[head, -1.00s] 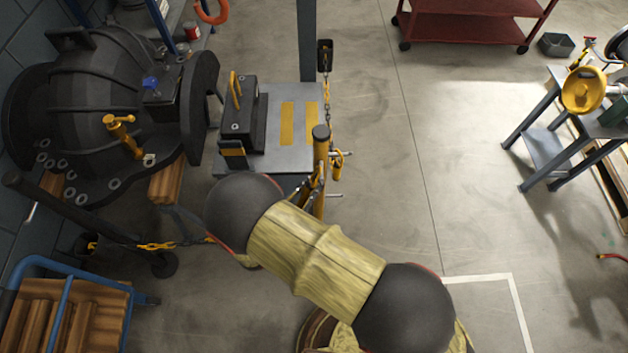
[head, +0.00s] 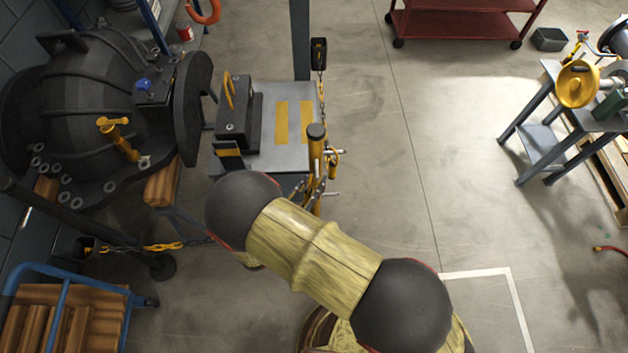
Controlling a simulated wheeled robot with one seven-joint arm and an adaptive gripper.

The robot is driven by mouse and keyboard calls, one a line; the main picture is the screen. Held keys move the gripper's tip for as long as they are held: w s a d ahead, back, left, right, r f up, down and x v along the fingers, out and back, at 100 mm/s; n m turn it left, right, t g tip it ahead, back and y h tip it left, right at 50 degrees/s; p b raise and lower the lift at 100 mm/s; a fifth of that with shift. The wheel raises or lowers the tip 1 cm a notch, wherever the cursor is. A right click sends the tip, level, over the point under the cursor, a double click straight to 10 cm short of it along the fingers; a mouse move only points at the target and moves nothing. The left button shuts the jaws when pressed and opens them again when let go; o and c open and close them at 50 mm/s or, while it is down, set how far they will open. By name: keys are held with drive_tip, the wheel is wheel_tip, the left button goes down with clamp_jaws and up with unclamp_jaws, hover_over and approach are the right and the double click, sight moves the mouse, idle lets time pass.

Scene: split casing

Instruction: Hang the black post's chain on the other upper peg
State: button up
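A yellow post (head: 316,160) with a black cap stands beside the grey bench, with short silver pegs (head: 334,153) sticking out. A yellow chain (head: 323,100) runs from a black holder (head: 319,54) on the grey column down to the post's upper part. At the left, a black post (head: 100,225) with a round foot stands near the blue cart. A chain (head: 160,247) with yellow links stretches from near this post rightward, until my arm hides it. My sleeved arm covers the centre. My gripper does not show, so its hold cannot be seen.
The grey bench (head: 290,165) bears a black block (head: 240,120) with a yellow handle. A large black casing (head: 85,100) fills the upper left. A blue cart (head: 75,278) with wood stands lower left. The floor right of the yellow post is clear.

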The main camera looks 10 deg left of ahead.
drive_tip(key=o, duration=0.4)
drive_tip(key=shift+a+r, duration=0.1)
drive_tip(key=shift+a, duration=0.05)
drive_tip(key=shift+c, duration=0.2)
drive_tip(key=v, duration=1.2)
